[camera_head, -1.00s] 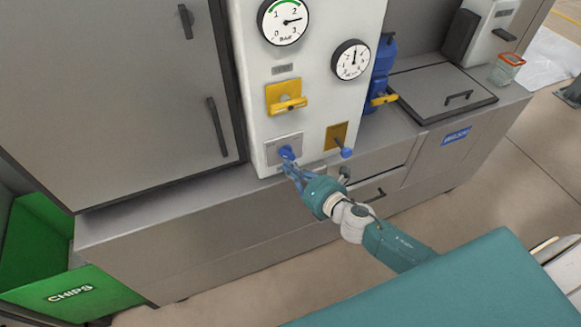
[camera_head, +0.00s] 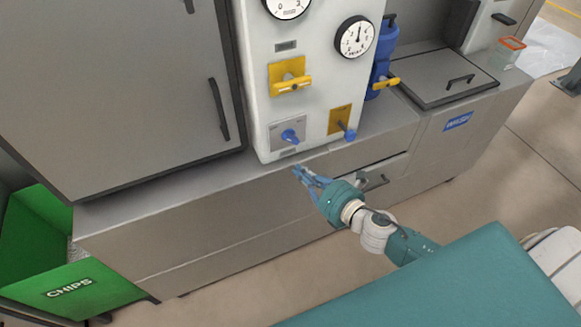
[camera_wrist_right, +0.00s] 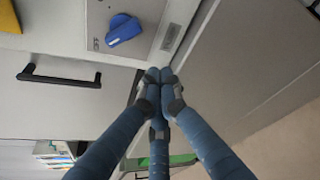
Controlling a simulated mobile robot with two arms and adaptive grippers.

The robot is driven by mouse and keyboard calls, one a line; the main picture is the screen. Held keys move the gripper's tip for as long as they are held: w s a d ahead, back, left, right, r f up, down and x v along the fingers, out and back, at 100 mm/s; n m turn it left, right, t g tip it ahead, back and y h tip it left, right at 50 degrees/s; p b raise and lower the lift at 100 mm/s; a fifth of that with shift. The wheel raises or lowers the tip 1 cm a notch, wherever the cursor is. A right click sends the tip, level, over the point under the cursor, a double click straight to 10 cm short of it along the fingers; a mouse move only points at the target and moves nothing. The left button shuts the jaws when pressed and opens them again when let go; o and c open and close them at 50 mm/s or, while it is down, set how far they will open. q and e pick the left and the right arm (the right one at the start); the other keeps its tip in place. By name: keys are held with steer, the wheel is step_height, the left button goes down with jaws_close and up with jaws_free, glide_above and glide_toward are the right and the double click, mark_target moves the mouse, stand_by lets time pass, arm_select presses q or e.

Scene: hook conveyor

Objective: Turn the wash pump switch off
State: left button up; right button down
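A blue rotary switch knob (camera_head: 289,135) sits on a light grey plate low on the white control panel (camera_head: 262,90). Its label is too small to read. It also shows at the top of the right wrist view (camera_wrist_right: 124,30), turned at a slant on its plate. My right gripper (camera_head: 299,172) is below the knob, in front of the cabinet edge, and does not touch it. In the right wrist view its blue fingers (camera_wrist_right: 160,78) meet at the tips with nothing between them. My left gripper is not in view.
A yellow plate with a blue-tipped lever (camera_head: 349,135) is right of the knob. A gauge (camera_head: 355,37) and a blue bottle-shaped unit (camera_head: 383,55) stand farther right. A green chips bin (camera_head: 80,290) is lower left.

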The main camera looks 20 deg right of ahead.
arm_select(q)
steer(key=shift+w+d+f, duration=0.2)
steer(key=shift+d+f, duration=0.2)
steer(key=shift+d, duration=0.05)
arm_select(e)
steer(key=v, duration=0.3)
steer(key=shift+a+r, duration=0.15)
steer(key=shift+a, duration=0.1)
